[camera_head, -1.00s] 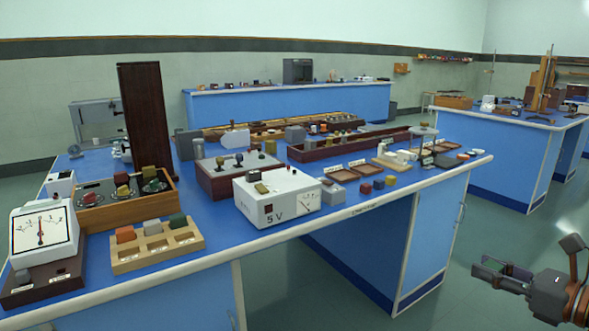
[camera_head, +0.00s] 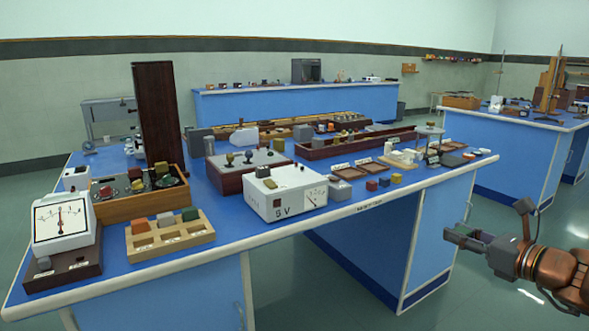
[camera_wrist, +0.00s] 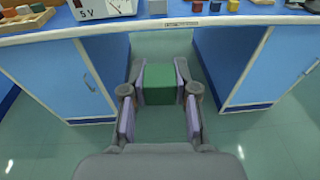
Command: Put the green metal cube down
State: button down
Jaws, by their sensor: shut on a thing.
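My gripper (camera_head: 468,237) is at the right of the head view, in front of the blue bench and lower than its top. It is shut on the green metal cube (camera_wrist: 160,84), which sits between the two finger pads in the wrist view. Below the cube only the floor shows. The blue bench (camera_head: 330,206) has a pale front edge, which crosses the top of the wrist view.
On the bench stand a white 5 V meter box (camera_head: 262,199), a wooden rack (camera_head: 165,250) with colored blocks, a dial meter (camera_head: 62,220), and small red, blue and yellow cubes (camera_head: 372,185). A strip of bench top by the front edge (camera_head: 340,215) is clear.

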jog(key=w+a+f+m+h, duration=0.1)
jog(key=w+a+f+h, duration=0.15)
jog(key=w+a, duration=0.55)
jog(key=w+a+f+m+t, duration=0.1)
jog(key=w+a+f, duration=0.4)
jog(key=a+f, duration=0.35)
notch_tip(320, 180, up, 12)
jog(key=w+a+n+g+y+p, duration=0.15)
jog(key=n+y+p, duration=0.3)
jog(key=p, duration=1.05)
jog(key=shift+s+d+r+n+g+y+p, duration=0.5)
jog(key=shift+s+g+y+p, duration=0.2)
jog(key=shift+p, duration=1.5)
jog(key=shift+s+d+r+n+g+y+p, duration=0.45)
jog(key=shift+s+g+p, duration=0.35)
jog(key=shift+p, duration=1.45)
jog(key=shift+s+d+r+n+g+y+p, duration=0.45)
jog(key=shift+s+g+y+p, duration=0.3)
jog(key=shift+p, duration=1.45)
jog(key=shift+a, duration=0.1)
